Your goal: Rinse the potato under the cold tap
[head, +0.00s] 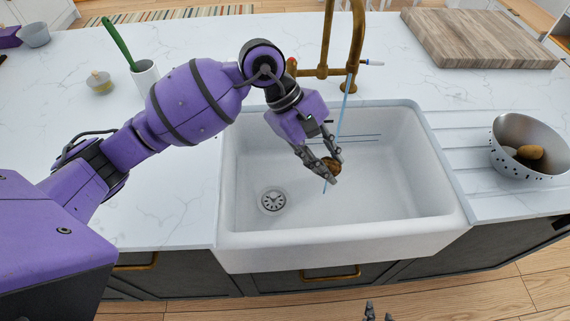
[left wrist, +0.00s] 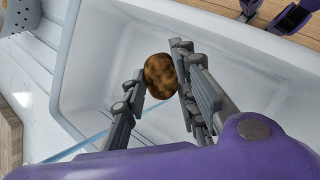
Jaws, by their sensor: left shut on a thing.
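The potato (head: 331,165) is brown with dark patches. My left gripper (head: 328,167) is shut on it, holding it above the floor of the white sink (head: 385,190). In the left wrist view the potato (left wrist: 160,76) sits between the two fingertips. The brass tap (head: 322,71) stands behind the sink, with a red-tipped handle (head: 291,66) and a blue-tipped handle (head: 371,63). A thin blue water stream (head: 345,105) falls close by the potato; I cannot tell whether it strikes it. My right gripper (head: 378,313) shows only its fingertips, apart, at the bottom edge.
A metal colander (head: 505,125) with potatoes in it stands on the drainboard at the right. A wooden board (head: 480,38) lies behind it. The drain (head: 273,200) is uncovered.

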